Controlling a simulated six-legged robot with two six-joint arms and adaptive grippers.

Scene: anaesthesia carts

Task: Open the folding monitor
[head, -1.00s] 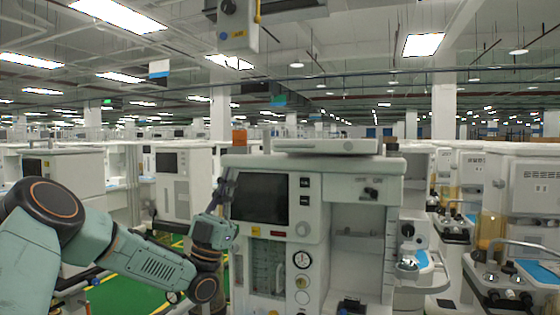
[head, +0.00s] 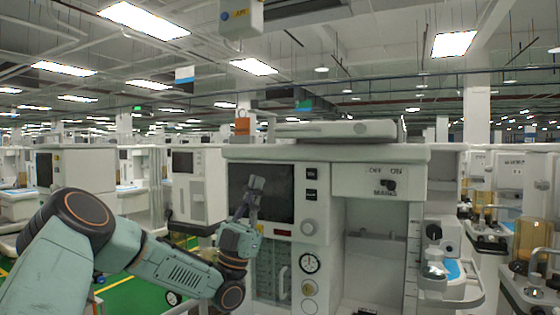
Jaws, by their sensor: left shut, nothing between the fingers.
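The folding monitor (head: 335,130) appears as a flat pale panel lying folded on top of the white anaesthesia cart (head: 380,153). My left gripper (head: 252,188) is shut and empty. It points up in front of the dark built-in screen (head: 270,196) on the cart's front, below the folded panel. It covers part of that screen, and I cannot tell whether it touches it. My right gripper is out of view.
An orange block (head: 243,127) stands on the cart top left of the panel. The cart's front has knobs, a gauge (head: 309,263) and an open bay. More carts stand at left and right. Green floor (head: 125,292) shows at lower left.

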